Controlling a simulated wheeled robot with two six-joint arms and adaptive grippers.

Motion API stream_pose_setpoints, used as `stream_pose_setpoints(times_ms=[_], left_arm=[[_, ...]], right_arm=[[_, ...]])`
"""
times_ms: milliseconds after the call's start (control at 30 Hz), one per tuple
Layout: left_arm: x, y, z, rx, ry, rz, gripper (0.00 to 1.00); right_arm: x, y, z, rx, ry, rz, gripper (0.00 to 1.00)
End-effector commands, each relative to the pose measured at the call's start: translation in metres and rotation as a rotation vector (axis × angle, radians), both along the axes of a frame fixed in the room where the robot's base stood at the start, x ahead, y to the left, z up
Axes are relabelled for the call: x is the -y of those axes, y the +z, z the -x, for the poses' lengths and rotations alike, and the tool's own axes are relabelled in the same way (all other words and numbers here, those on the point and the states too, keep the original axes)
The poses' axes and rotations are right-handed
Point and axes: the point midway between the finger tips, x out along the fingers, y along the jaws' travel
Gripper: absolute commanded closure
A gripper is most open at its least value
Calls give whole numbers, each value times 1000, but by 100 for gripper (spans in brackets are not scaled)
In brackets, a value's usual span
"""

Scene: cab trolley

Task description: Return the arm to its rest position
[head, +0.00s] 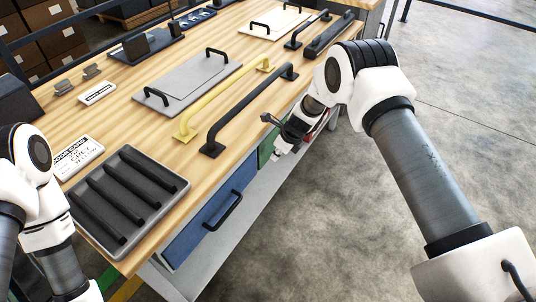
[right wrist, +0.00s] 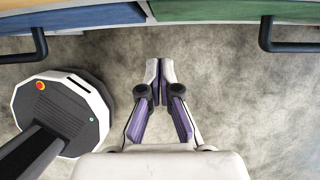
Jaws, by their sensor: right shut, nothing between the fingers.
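My right arm reaches in from the right side of the head view. Its gripper (head: 279,148) is out beside the front edge of the bench, near the green drawer front (head: 266,152). In the right wrist view, the two fingers of this gripper (right wrist: 160,77) are together and empty, over bare floor. My left arm shows at the left edge of the head view, but its gripper is out of the picture.
The wooden bench (head: 130,255) carries a dark slotted tray (head: 180,186), a yellow handle (head: 187,125), a black handle (head: 238,113) and a grey panel (head: 205,75). A blue drawer (head: 190,242) has a black handle. The concrete floor (head: 330,220) at right is clear.

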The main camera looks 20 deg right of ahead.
Motion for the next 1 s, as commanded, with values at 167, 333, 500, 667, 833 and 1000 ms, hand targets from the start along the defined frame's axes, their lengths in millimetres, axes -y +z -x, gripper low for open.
stream_pose_setpoints(times_ms=[167, 333, 500, 667, 833, 1000], left_arm=[[0, 0, -1, 2, -1, 0, 13], [0, 1, -1, 2, -1, 0, 13], [0, 2, -1, 2, -1, 0, 13], [0, 1, -1, 2, -1, 0, 13], [0, 1, -1, 2, -1, 0, 13], [0, 2, -1, 2, -1, 0, 13]], right_arm=[[12, 55, 12, 9, 1, 0, 100], [19, 81, 21, 6, 1, -1, 100], [21, 87, 24, 4, 2, 0, 100], [20, 74, 30, -18, 3, 1, 100], [12, 5, 101, -192, 39, 13, 100], [23, -66, 241, -369, 331, 148, 100]])
